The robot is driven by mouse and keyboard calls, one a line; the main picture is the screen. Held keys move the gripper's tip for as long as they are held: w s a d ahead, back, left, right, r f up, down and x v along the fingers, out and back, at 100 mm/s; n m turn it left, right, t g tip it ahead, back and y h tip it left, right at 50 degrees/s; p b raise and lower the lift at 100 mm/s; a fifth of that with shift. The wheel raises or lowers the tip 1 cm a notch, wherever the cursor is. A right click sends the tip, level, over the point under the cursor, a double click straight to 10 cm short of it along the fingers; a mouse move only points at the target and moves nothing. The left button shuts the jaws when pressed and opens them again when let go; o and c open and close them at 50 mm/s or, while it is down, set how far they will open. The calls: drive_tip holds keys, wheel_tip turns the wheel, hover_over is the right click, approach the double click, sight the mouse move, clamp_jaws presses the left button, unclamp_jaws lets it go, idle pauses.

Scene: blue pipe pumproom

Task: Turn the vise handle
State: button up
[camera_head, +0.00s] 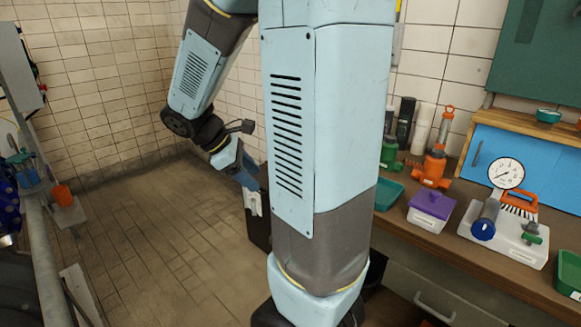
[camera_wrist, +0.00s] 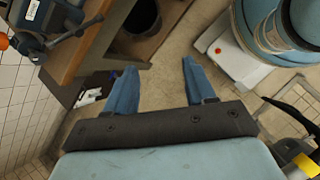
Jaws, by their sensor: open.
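A blue-grey vise (camera_wrist: 45,18) sits at the corner of a wooden bench (camera_wrist: 82,50) in the upper left of the wrist view. A thin metal bar (camera_wrist: 88,27), which looks like its handle, sticks out at the vise's right side. I cannot make out the vise in the head view. My gripper (camera_wrist: 158,72) has its two blue fingers spread apart, with only floor between them. It is apart from the vise, to the right of and below it in the wrist view. In the head view my gripper (camera_head: 247,178) hangs above the tiled floor, partly hidden behind my arm.
In the head view, a workbench on the right holds a purple-lidded box (camera_head: 431,206), a dial gauge (camera_head: 506,173) and an orange valve (camera_head: 433,168). A railing (camera_head: 45,250) runs along the left. The middle floor is clear.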

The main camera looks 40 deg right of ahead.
drive_tip(key=w+d+f+n+g+h, duration=0.1)
drive_tip(key=w+d+f+n+h, duration=0.9)
drive_tip(key=w+n, duration=0.4)
drive_tip(key=s+d+n+h, duration=0.1)
drive_tip(key=s+d, duration=0.3)
drive_tip(key=d, duration=0.8)
drive_tip(key=shift+d+f, duration=0.2)
clamp_jaws()
